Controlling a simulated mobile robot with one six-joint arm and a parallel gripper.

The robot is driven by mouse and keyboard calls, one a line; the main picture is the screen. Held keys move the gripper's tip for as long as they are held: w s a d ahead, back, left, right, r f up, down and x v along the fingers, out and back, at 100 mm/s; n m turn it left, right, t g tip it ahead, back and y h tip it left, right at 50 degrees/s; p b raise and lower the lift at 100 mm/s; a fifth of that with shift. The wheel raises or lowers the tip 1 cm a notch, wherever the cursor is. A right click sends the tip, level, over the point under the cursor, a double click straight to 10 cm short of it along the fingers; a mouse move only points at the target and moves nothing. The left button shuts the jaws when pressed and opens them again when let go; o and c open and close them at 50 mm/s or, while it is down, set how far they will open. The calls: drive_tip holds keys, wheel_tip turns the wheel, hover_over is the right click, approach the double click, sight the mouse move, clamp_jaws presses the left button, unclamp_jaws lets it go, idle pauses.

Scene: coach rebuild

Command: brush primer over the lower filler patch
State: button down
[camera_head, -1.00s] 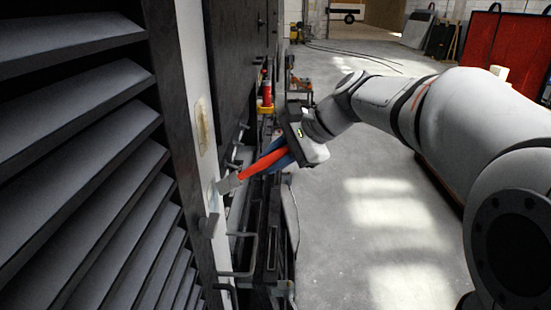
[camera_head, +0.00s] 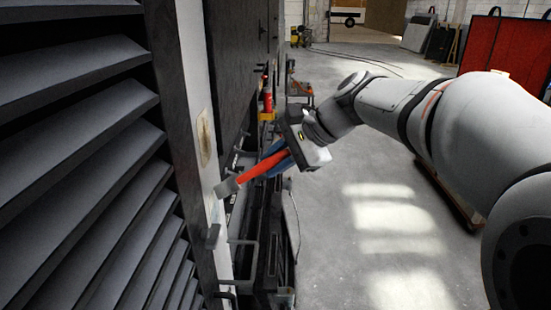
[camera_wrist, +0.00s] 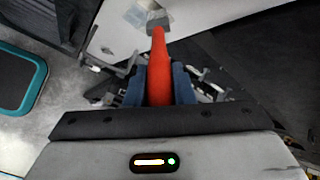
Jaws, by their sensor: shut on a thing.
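My gripper (camera_head: 277,160) is shut on the red handle of a brush (camera_head: 258,169), which also shows between the blue fingers in the wrist view (camera_wrist: 158,70). The brush's grey head points left, at the pale upright strip (camera_head: 215,215) beside the louvres. In the wrist view the head lies over or just in front of the strip; I cannot tell whether the bristles touch. A tan upper filler patch (camera_head: 204,138) shows above the brush head. A pale patch (camera_wrist: 135,14) lies beside the brush head in the wrist view; the lower patch is largely hidden in the head view.
Dark louvres (camera_head: 80,130) fill the left. A metal handle (camera_head: 243,262) and a small bracket (camera_head: 213,237) stick out below the brush. A red bottle (camera_head: 267,102) stands farther along the coach side. The floor (camera_head: 370,150) to the right is mostly clear.

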drive_tip(key=shift+f+b, duration=3.65)
drive_tip(key=shift+f, duration=1.55)
drive_tip(key=shift+s+r+p, duration=0.25)
drive_tip(key=shift+r+p, duration=1.2)
drive_tip(key=shift+r, duration=0.45)
drive_tip(key=shift+s+r+p, duration=0.2)
drive_tip(key=shift+r+p, duration=1.3)
drive_tip(key=shift+r, duration=0.35)
drive_tip(key=shift+s+r+p, duration=0.25)
drive_tip(key=shift+r+p, duration=1.2)
drive_tip(key=shift+r, duration=0.45)
drive_tip(key=shift+f, duration=0.1)
drive_tip(key=shift+s+d, duration=0.1)
drive_tip(key=shift+d, duration=2.85)
